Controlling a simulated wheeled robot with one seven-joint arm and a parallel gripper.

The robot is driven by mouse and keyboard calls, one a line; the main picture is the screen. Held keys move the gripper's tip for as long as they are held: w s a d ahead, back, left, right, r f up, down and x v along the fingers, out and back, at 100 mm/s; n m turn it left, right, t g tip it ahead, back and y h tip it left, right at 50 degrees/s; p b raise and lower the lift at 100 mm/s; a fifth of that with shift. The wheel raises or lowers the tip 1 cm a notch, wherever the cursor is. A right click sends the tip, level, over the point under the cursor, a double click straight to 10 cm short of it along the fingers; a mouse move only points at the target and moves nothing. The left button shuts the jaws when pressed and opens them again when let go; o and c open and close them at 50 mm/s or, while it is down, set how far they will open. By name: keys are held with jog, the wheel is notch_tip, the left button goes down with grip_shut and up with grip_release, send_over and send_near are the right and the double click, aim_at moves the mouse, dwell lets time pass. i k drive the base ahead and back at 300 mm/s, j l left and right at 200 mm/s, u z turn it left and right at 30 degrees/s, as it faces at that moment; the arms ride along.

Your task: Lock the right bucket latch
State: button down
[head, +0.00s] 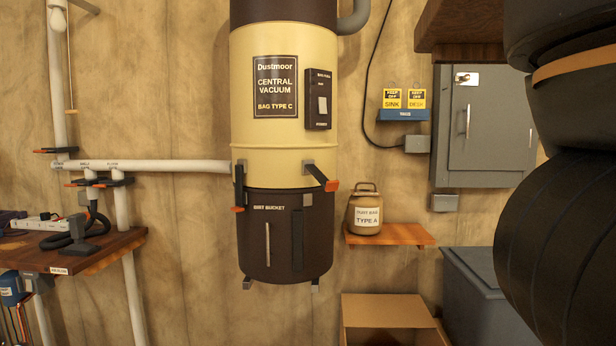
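The central vacuum (284,90) hangs on the wall, with a cream middle and a dark brown dirt bucket (285,262) at its bottom. The right bucket latch (318,175) is a dark lever with an orange tip; it sticks outward and down to the right, away from the bucket's side. The left bucket latch (239,186) hangs nearly straight down across the seam, its orange tip against the bucket. The bucket sits up against the cream body with no clear gap. My gripper is out of view; dark links of my arm fill the right edge.
A small wooden shelf (411,236) with a tan dust bag jar (365,211) is just right of the bucket. An open cardboard box (385,310) is below it. A workbench (85,252) and white pipes (150,166) are at left. A grey cabinet (487,122) is at right.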

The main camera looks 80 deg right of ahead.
aim_at(329, 186)
jog(key=z, duration=1.55)
